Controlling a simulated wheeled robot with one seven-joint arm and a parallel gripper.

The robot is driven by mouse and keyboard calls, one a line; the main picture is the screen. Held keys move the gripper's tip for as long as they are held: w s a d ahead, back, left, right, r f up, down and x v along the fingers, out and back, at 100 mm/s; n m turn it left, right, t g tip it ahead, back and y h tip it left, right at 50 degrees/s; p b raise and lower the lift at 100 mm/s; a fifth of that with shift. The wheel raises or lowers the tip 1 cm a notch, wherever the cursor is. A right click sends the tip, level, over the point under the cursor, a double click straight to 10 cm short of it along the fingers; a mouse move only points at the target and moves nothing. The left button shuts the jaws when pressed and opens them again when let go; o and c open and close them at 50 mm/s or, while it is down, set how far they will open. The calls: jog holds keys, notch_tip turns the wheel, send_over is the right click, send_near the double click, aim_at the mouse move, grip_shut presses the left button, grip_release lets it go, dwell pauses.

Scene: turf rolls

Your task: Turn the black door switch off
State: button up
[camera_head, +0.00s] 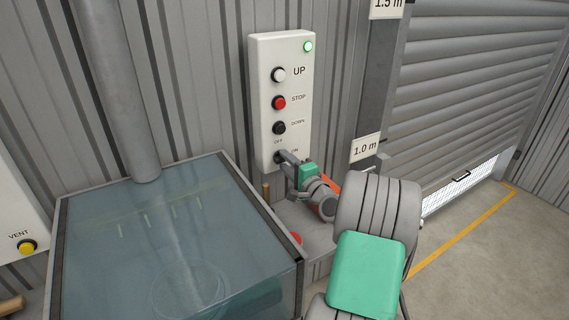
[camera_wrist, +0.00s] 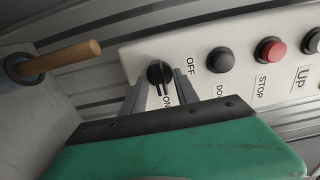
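The black door switch (camera_wrist: 160,73) is a rotary knob at the lower end of the white control panel (camera_head: 263,110). Its grip points toward the ON label, and the OFF label (camera_wrist: 192,64) lies on its other side in the wrist view. My gripper (camera_wrist: 162,85) is at the panel, with one finger on each side of the knob. The fingers look apart, with a small gap to the knob, and nothing is clearly clamped. In the head view, my gripper (camera_head: 283,158) hides most of the switch (camera_head: 277,155).
DOWN (camera_head: 279,128), STOP (camera_head: 279,102) and UP (camera_head: 278,74) buttons sit above the switch, with a lit green lamp (camera_head: 308,46). A water tank (camera_head: 62,235) stands at left. A wooden handle (camera_wrist: 80,54) lies close beside my gripper. The roller door (camera_head: 470,90) is partly raised.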

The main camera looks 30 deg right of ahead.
grip_shut()
jog(key=shift+a, duration=0.15)
